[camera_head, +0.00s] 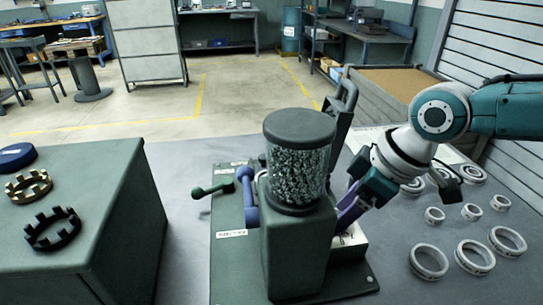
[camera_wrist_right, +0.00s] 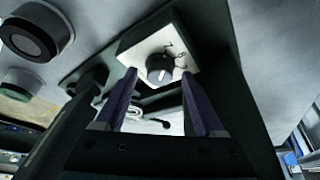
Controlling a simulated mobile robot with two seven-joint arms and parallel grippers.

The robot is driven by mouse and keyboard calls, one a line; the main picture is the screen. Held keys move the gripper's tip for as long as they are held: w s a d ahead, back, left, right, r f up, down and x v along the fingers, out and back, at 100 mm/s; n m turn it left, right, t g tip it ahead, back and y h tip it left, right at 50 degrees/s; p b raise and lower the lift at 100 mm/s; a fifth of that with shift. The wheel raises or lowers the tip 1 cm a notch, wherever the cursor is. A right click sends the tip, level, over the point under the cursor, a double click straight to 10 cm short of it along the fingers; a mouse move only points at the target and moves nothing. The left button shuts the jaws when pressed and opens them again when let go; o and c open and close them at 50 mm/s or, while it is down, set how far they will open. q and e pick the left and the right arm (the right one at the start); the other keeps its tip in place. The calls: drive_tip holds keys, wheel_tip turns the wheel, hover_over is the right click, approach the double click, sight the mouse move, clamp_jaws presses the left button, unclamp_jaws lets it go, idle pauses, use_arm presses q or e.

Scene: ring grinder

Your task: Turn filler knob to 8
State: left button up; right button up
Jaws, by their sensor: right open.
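The filler knob (camera_wrist_right: 159,66) is a small dark grey dial with a pale pointer mark, on a white plate (camera_wrist_right: 136,55) with printed numbers. In the head view the knob is hidden; part of the white box (camera_head: 351,240) shows at the right of the grinder (camera_head: 298,235). My right gripper (camera_wrist_right: 160,76) is open, its purple fingers on either side of the knob in the wrist picture. I cannot tell whether they touch it. In the head view my right gripper (camera_head: 346,213) is beside the grinder. My left gripper is not in view.
A jar of grey granules (camera_head: 298,172) with a dark lid tops the grinder. Levers (camera_head: 247,195) stand at its left. Several metal rings (camera_head: 429,261) lie on the table at right. A green cabinet (camera_head: 85,190) at left carries dark and brass toothed rings.

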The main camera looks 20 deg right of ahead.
drive_tip(key=shift+c, duration=0.3)
clamp_jaws()
idle(0.3)
